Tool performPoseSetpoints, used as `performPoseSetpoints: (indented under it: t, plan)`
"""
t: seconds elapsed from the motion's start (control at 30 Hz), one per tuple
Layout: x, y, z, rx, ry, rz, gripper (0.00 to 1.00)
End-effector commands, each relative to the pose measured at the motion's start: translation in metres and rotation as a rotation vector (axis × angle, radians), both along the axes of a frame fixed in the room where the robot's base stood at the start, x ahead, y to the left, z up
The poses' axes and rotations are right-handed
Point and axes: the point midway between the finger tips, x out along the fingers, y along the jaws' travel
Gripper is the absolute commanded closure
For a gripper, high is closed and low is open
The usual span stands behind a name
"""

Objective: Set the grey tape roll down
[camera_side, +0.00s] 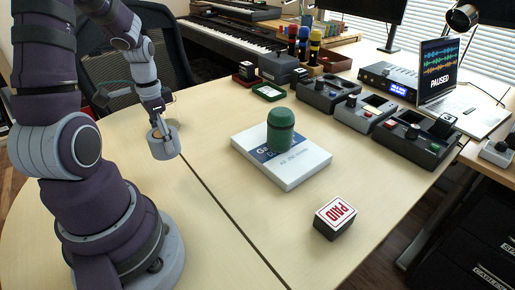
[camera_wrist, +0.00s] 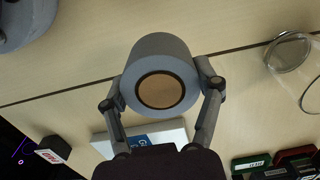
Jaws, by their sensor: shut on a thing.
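The grey tape roll (camera_side: 166,150) is in my gripper (camera_side: 160,134) at the left of the table in the side view. In the wrist view my two fingers close on opposite sides of the tape roll (camera_wrist: 158,52), and my gripper (camera_wrist: 162,94) is shut on it. The roll's brown core faces the wrist camera. I cannot tell whether its underside touches the tabletop or hangs a little above it.
A white box (camera_side: 300,174) with a green cylinder (camera_side: 281,130) on it lies right of the roll. A PAID stamp block (camera_side: 335,218) is nearer the front. A clear glass vessel (camera_wrist: 290,52) stands near the roll. Bare wood surrounds the roll.

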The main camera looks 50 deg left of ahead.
Motion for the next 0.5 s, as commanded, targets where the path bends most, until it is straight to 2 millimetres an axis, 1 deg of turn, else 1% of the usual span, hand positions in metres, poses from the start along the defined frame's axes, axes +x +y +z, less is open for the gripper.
performPoseSetpoints:
  t: [0.03,0.2,0.3,0.37,0.5]
  plan:
    - [-0.001,-0.001,-0.010,-0.006,0.005,0.000,0.74]
    - [-0.001,-0.002,-0.043,-0.007,0.005,-0.001,0.74]
    - [0.000,-0.001,-0.056,-0.004,0.002,-0.002,0.73]
    - [0.000,-0.001,-0.060,-0.002,0.000,-0.002,0.73]
    - [0.001,0.000,-0.060,0.001,-0.001,-0.002,0.73]
